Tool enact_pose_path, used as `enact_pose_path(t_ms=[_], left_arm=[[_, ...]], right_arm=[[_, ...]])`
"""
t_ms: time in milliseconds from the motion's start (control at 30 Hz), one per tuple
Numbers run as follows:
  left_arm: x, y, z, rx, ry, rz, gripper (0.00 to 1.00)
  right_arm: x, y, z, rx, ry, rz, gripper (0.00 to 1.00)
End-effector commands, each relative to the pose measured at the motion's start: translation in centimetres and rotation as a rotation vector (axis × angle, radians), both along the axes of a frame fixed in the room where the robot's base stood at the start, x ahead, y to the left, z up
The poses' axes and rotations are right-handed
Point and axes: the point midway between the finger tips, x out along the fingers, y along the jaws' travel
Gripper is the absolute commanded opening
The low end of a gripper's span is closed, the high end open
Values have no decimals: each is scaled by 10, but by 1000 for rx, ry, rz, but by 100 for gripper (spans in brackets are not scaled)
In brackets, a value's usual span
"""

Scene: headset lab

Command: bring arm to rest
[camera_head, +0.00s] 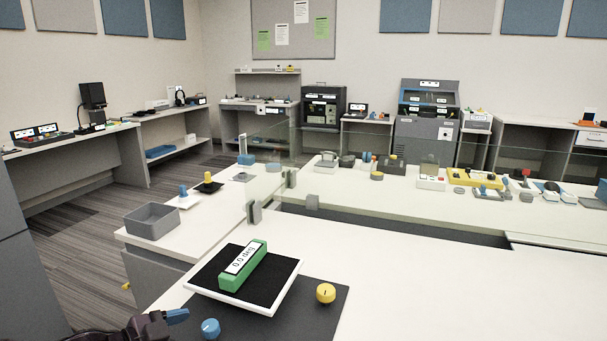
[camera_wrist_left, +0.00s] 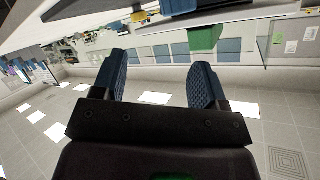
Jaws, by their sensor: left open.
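My left gripper (camera_head: 177,317) shows at the bottom left edge of the head view, one blue fingertip near the front left of the work table. In the left wrist view the gripper (camera_wrist_left: 158,70) has its two blue ridged fingers wide apart with nothing between them. That view is upside down, with ceiling panels at the bottom. A green block with a "0.0 deg" display (camera_head: 243,264) lies on a tilted black-topped white plate (camera_head: 205,283). Its green end also shows in the wrist view (camera_wrist_left: 205,40), beyond the fingertips. My right gripper is not in view.
A blue knob (camera_head: 210,327) is just right of my left gripper. A yellow knob (camera_head: 326,293) stands on the dark mat (camera_head: 318,322), right of the plate. A grey bin (camera_head: 152,221) sits farther back left. The white table (camera_head: 430,290) is clear to the right.

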Motion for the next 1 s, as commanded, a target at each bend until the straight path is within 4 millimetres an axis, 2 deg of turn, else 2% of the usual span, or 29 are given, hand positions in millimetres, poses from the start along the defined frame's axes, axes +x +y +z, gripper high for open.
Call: enact_pose_path(t_ms=[200,433,767,1000], left_arm=[[-27,-27,-2,-20,-71,47,66],[-64,-30,-15,-55,-86,188,66],[-133,2,-46,-110,1,477,66],[-206,32,-75,-160,127,708,66]], right_arm=[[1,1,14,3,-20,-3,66],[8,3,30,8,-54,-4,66],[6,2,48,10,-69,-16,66],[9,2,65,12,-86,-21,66]])
